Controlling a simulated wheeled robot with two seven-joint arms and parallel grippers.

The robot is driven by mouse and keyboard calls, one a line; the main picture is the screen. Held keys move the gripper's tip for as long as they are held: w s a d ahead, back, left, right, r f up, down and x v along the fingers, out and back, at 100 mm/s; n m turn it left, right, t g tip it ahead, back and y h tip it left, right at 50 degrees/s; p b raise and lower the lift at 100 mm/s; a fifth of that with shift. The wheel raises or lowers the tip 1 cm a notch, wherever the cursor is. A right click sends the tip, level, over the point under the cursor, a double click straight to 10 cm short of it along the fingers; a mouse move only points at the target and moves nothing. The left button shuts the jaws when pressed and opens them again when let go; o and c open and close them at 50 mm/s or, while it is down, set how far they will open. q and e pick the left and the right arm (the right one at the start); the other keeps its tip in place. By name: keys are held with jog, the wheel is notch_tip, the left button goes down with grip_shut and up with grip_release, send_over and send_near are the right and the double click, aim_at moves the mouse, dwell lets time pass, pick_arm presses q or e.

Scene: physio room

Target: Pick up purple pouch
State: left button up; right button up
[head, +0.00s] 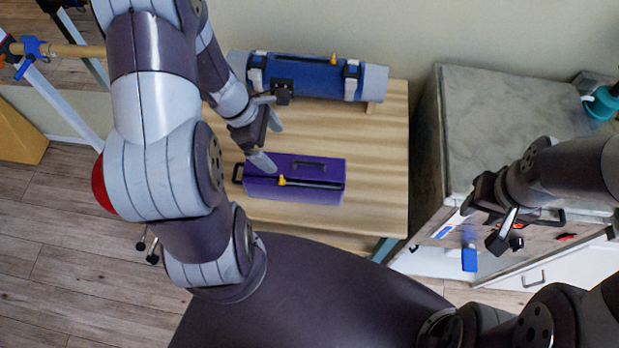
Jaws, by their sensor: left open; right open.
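The purple pouch (320,170) lies on the wooden table (375,200). It is box-shaped, with a dark zip, a yellow zip pull, a dark handle on top and a dark loop at its left end. My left gripper (268,141) is open above the pouch's left end, with one fingertip overlapping the pouch in the picture. I cannot tell whether it touches. My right gripper (501,229) is open and empty, away to the right, in front of the grey-topped cabinet (500,110).
A blue and grey roll-shaped bag (320,77) lies behind the pouch at the table's back. A blue tag (469,259) hangs by the cabinet front. A teal item (602,104) stands on the cabinet. The table right of the pouch is bare.

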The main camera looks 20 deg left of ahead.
aim_at(292, 168)
pick_arm(q)
jog(key=x, duration=0.3)
jog(key=b+x, duration=0.1)
jog(key=shift+s+a+f, duration=0.15)
jog(key=shift+a+f, duration=0.05)
jog(key=shift+f, duration=0.1)
jog(key=shift+w+d+f, duration=0.25)
jog(key=shift+d+f, duration=0.2)
jog(key=shift+f, duration=0.05)
jog(key=shift+w+d+f, duration=0.3)
jog(key=shift+d+f, duration=0.1)
jog(key=shift+f, duration=0.05)
jog(key=f, duration=0.2)
jog(key=d+f+b, duration=0.1)
jog(key=f, duration=0.1)
jog(key=shift+s, duration=0.2)
jog(key=shift+f, duration=0.25)
jog(key=shift+w+d, duration=0.2)
jog(key=shift+d, duration=0.05)
jog(key=shift+a, duration=0.1)
jog(key=c, duration=1.3)
